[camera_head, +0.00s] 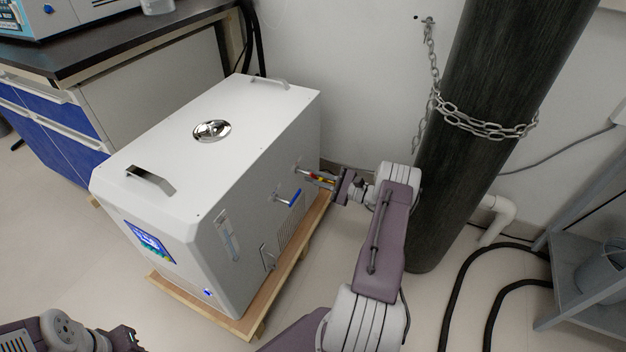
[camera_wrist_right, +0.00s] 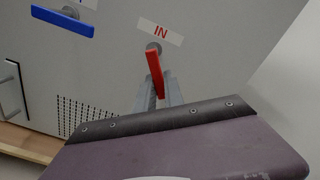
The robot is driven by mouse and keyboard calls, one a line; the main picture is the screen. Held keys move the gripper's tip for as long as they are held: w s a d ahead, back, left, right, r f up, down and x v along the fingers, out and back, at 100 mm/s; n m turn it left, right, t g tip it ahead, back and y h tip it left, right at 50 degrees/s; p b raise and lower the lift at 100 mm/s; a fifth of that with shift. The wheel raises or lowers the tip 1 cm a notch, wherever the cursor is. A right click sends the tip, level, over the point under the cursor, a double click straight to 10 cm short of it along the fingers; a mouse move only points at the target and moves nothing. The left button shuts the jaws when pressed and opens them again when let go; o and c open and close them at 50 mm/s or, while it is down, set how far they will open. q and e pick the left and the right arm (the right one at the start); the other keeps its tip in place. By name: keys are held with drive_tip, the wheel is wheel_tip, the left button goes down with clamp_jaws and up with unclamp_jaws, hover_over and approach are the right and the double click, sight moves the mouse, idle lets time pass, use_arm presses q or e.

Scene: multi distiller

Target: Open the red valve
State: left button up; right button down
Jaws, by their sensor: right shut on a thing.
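The red valve (camera_wrist_right: 155,72) has a lever handle on a side face of the white machine (camera_head: 205,150), under a label reading IN. In the wrist view the lever runs from its stem down toward my right gripper (camera_wrist_right: 158,92). The right gripper is shut on the lever's free end, with a finger on each side. In the head view the right gripper (camera_head: 322,180) reaches the machine's side from the right, and little of the red lever shows. My left gripper (camera_head: 126,338) is at the lower left, away from the machine; its fingers are not clear.
A blue valve (camera_head: 294,198) sits beside the red one. The machine stands on a wooden pallet (camera_head: 262,318). A dark chained cylinder (camera_head: 490,100) stands close to the right of my right arm. Black hoses (camera_head: 452,305) and a grey shelf (camera_head: 566,290) are at the right.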

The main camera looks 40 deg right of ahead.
drive_tip(key=n, duration=0.2)
drive_tip(key=r+n, duration=0.1)
drive_tip(key=d+n, duration=0.1)
drive_tip(key=n, duration=0.1)
drive_tip(key=shift+w+r+n+p, duration=0.3)
drive_tip(key=shift+p, duration=0.05)
drive_tip(key=n, duration=0.1)
drive_tip(key=r+n, duration=0.1)
drive_tip(key=n, duration=0.1)
drive_tip(key=n+p, duration=0.1)
drive_tip(key=n, duration=0.1)
drive_tip(key=shift+w+d+r, duration=0.1)
drive_tip(key=shift+d+r, duration=0.15)
drive_tip(key=shift+r, duration=0.05)
drive_tip(key=shift+n, duration=0.3)
drive_tip(key=c, duration=1.4)
unclamp_jaws()
drive_tip(key=shift+c, duration=0.2)
